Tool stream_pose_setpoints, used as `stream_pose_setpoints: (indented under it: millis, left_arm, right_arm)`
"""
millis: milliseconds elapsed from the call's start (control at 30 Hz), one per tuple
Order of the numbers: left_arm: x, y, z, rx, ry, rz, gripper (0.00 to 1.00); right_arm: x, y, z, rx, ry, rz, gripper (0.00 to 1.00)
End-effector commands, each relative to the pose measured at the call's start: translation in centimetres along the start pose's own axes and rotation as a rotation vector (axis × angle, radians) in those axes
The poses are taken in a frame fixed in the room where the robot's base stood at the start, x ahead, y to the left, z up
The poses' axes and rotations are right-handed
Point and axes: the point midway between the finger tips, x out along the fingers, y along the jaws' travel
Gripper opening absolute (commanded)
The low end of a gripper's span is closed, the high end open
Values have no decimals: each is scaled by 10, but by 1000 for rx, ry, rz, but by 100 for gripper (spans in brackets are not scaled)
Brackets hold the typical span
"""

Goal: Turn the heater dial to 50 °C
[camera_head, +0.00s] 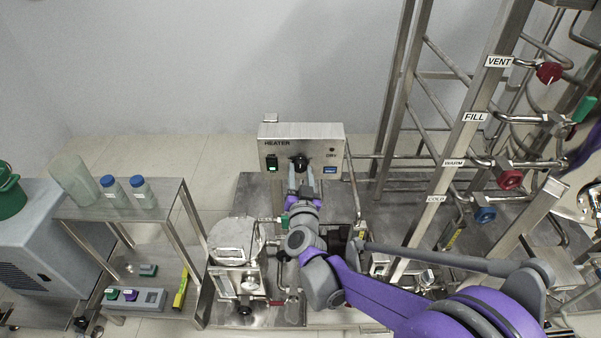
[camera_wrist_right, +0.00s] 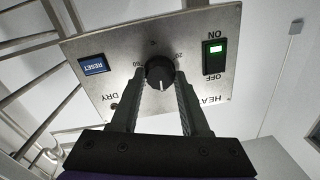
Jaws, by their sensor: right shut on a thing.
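The heater box (camera_head: 318,150) is a metal panel labelled HEATER, in the upper middle of the head view. Its black dial (camera_head: 299,162) is at the panel's centre. My right gripper (camera_head: 300,172) reaches up to it from below and is shut on the dial. In the right wrist view the panel (camera_wrist_right: 120,60) appears upside down, and the dial (camera_wrist_right: 160,72) sits between the two fingers of my right gripper (camera_wrist_right: 161,80). A short white pointer line shows on the dial. Scale numbers beside it are small, with 20 at the upper right. My left gripper is not in view.
A green-lit ON/OFF switch (camera_wrist_right: 214,57) and a blue RESET button (camera_wrist_right: 94,66) flank the dial. A pipe rack with labelled red and blue valves (camera_head: 510,180) stands at the right. A steel cart (camera_head: 160,215) with bottles stands at the left.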

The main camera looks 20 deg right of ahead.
Motion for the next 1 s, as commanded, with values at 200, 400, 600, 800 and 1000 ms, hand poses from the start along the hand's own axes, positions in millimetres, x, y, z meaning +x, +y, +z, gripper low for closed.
stream_pose_setpoints:
  millis: [200, 400, 600, 800, 1000]
  left_arm:
    - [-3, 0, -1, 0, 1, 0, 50]
    - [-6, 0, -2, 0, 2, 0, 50]
    - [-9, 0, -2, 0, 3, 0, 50]
    - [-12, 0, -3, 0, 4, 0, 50]
    - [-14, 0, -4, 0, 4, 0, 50]
  right_arm:
    - [0, 0, 0, 159, 8, -2, 0]
    - [0, 0, 0, 348, 17, -4, 0]
    - [0, -1, 1, 535, 26, -6, 0]
    - [0, -1, 1, 704, 33, -8, 0]
    - [0, -1, 1, 836, 40, -9, 0]
